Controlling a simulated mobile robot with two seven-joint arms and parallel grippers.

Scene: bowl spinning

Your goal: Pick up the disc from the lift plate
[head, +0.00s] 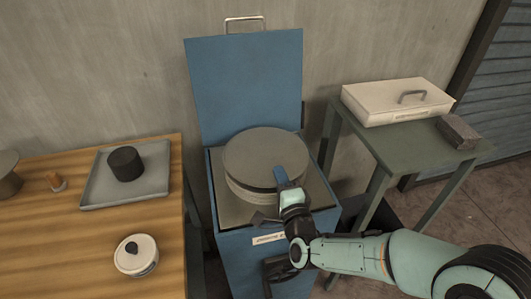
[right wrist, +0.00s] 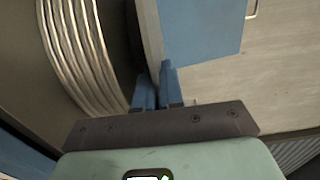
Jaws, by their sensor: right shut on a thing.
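A round grey disc (head: 258,154) lies on top of a stack of discs (head: 245,192) inside the blue box. The top disc looks slightly offset from the stack. The stack stands on the flat plate (head: 229,214), most of which it hides. My right gripper (head: 281,175) is at the disc's right front edge, shut on the disc. In the right wrist view its blue fingers (right wrist: 158,90) are close together, with the stacked rims (right wrist: 85,50) to their left. I cannot tell how far the disc is above the stack. My left gripper is not in view.
The box's blue lid (head: 247,80) stands open behind. On the left, a wooden table (head: 60,235) holds a grey tray (head: 160,185) with a black cylinder and a white lidded pot (head: 136,255). On the right, a green table (head: 400,148) holds a white case (head: 390,102) and a dark block (head: 457,131).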

